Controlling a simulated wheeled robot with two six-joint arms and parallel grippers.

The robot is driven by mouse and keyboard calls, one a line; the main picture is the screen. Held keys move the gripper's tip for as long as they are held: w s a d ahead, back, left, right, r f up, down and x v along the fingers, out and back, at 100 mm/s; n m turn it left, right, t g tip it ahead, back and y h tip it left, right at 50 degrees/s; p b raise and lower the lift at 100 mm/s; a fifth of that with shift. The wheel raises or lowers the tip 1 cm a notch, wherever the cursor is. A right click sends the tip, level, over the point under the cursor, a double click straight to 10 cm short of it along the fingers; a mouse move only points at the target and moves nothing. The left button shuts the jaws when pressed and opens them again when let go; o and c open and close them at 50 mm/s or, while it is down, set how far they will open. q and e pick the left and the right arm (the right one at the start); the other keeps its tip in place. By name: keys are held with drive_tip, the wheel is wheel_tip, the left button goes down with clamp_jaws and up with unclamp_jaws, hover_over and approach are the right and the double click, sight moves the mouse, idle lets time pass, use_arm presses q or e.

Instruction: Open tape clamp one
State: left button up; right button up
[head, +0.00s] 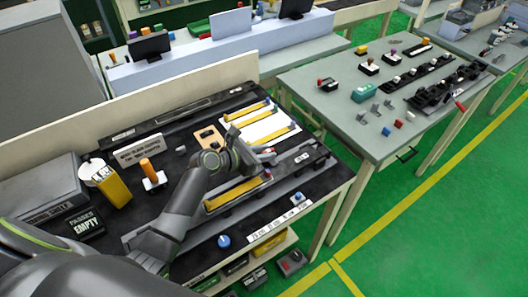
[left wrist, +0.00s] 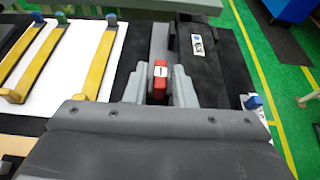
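My left gripper (head: 266,158) is over the black-topped bench. Its fingers stand a little apart, which also shows in the left wrist view (left wrist: 159,88). A small red block (left wrist: 158,78), likely the clamp's lever, shows between them on a grey rail. In the head view the red block (head: 268,176) sits at the end of a yellow strip (head: 232,192), just below the fingers. I cannot see contact. No clamp number is readable. The gripper body hides part of the rail. My right gripper is not in view.
A black labelled block (head: 308,157) stands close on the rail's right. A blue knob (head: 224,241) is near the front edge. A grey table (head: 335,95) stands to the right.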

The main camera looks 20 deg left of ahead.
use_arm(q)
clamp_jaws()
drive_tip(key=shift+m+g, duration=0.3)
drive_tip(key=shift+w+a+m+g+h+b, duration=0.15)
drive_tip(key=shift+m+g+h+b, duration=0.35)
drive_tip(key=shift+m+h, duration=0.15)
drive_tip(key=m+g+h, duration=0.1)
drive_tip(key=m+g+h+b, duration=0.2)
drive_tip(key=m+g, duration=0.1)
drive_tip(key=shift+w+a+f, duration=0.1)
drive_tip(key=shift+w, duration=0.15)
drive_tip(key=m+g+b, duration=0.1)
drive_tip(key=g, duration=0.1)
drive_tip(key=m+g+b, duration=0.2)
drive_tip(key=m+g+h+b, duration=0.1)
drive_tip(key=m+g, duration=0.1)
drive_tip(key=shift+w+b, duration=0.3)
drive_tip(key=shift+b, duration=0.1)
drive_tip(key=shift+m+g+y+b, duration=0.35)
drive_tip(key=shift+m+g+b, duration=0.25)
drive_tip(key=shift+m+g, duration=0.6)
drive_tip(key=shift+w+m+g, duration=0.1)
drive_tip(key=shift+m+g, duration=0.15)
drive_tip(key=shift+g, duration=0.15)
drive_tip(key=shift+m+g+y+b, duration=0.4)
drive_tip(key=shift+m+g, duration=0.3)
